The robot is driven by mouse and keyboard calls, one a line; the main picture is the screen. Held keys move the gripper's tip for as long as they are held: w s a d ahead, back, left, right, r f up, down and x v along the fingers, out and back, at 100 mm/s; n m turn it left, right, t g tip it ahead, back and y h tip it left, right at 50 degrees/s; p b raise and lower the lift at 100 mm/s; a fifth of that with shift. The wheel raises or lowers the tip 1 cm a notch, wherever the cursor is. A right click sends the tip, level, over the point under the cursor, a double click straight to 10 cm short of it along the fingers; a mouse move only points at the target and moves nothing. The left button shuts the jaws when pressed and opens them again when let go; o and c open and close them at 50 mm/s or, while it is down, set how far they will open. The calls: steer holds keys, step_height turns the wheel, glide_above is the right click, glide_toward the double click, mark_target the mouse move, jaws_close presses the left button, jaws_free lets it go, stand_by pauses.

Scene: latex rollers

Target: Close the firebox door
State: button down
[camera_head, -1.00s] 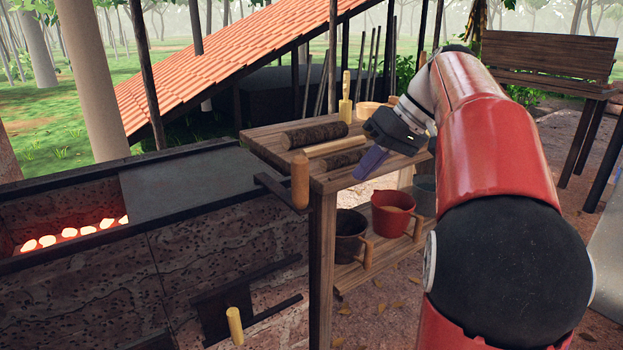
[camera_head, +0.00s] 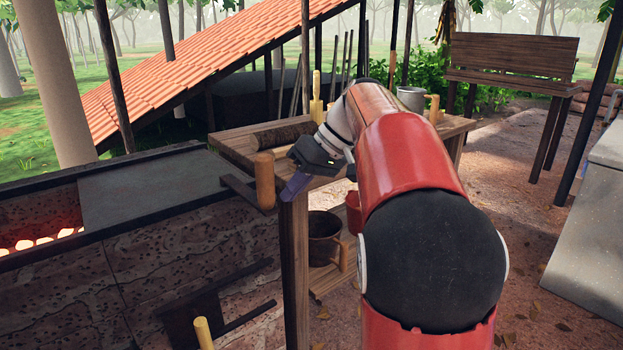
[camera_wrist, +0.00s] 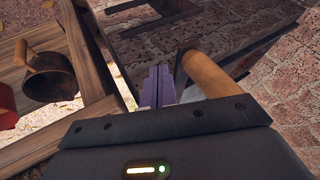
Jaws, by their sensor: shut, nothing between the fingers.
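The firebox is a brick block with glowing coals (camera_head: 40,241) in its open top at the left. A dark metal plate (camera_head: 150,187) covers the top right of the coals, and an upright wooden handle (camera_head: 264,180) stands on its right-hand bar. A lower dark panel with a wooden handle (camera_head: 203,332) is on the front face. I cannot tell which is called the door. My gripper (camera_head: 291,188) is shut and empty, its purple fingers just right of the upper handle. In the wrist view the fingers (camera_wrist: 158,88) are beside the handle (camera_wrist: 205,72); contact is unclear.
A wooden table (camera_head: 232,150) with a log (camera_head: 285,132) stands behind my gripper. A dark pot (camera_head: 323,237) and a red bucket (camera_head: 353,212) are on its lower shelf. The pot also shows in the wrist view (camera_wrist: 48,78). A table post is close to my gripper.

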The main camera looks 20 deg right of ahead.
steer(key=shift+s+a, duration=0.2)
steer(key=shift+a, duration=0.55)
steer(key=s+a+b, duration=0.1)
steer(key=s+a, duration=0.3)
steer(key=a, duration=1)
steer(key=s+a+b, duration=0.1)
steer(key=s+a, duration=0.4)
steer(key=a, duration=0.9)
steer(key=shift+s+a, duration=0.15)
steer(key=shift+a, duration=0.25)
